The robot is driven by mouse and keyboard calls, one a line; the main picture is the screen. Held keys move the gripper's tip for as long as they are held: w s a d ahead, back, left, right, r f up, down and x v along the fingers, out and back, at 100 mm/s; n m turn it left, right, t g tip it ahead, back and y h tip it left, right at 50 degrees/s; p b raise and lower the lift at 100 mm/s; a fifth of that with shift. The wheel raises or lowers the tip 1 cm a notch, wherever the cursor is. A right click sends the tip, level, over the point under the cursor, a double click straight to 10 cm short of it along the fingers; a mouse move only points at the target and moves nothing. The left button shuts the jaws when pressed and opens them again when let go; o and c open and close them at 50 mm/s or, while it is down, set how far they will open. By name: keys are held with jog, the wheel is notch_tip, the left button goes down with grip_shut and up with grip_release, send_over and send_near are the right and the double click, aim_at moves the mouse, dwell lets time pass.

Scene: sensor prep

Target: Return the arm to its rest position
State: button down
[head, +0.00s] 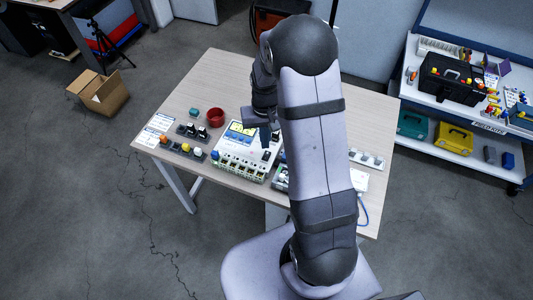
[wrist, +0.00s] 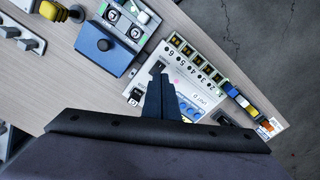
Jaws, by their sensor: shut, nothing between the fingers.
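My gripper (wrist: 158,70) is shut and empty in the wrist view, its fingertips in front of a white panel (wrist: 195,88) with numbered ports. In the head view my gripper (head: 264,138) hangs at the right part of the same white panel (head: 228,151), which has a yellow and blue display. I cannot tell how high the fingertips are above it. My arm stretches from its base at the bottom of the head view over the table (head: 178,98) and hides part of the table's middle and right.
A red cup (head: 216,116) and a small teal block (head: 193,112) stand left of the panel. Trays with coloured knobs (head: 182,148) lie at the table's left edge. A blue box with a black knob (wrist: 106,46) shows beside the panel. The table's far left part is bare.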

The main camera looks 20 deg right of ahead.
jog(key=s+a+n+g, duration=0.1)
jog(key=s+a+g, duration=0.2)
jog(key=s, duration=1.1)
jog(key=s+a+r+n+t, duration=0.2)
jog(key=s+a+r+t, duration=0.1)
jog(key=r, duration=0.6)
jog(key=shift+s+a+r, duration=0.2)
jog(key=shift+s, duration=0.1)
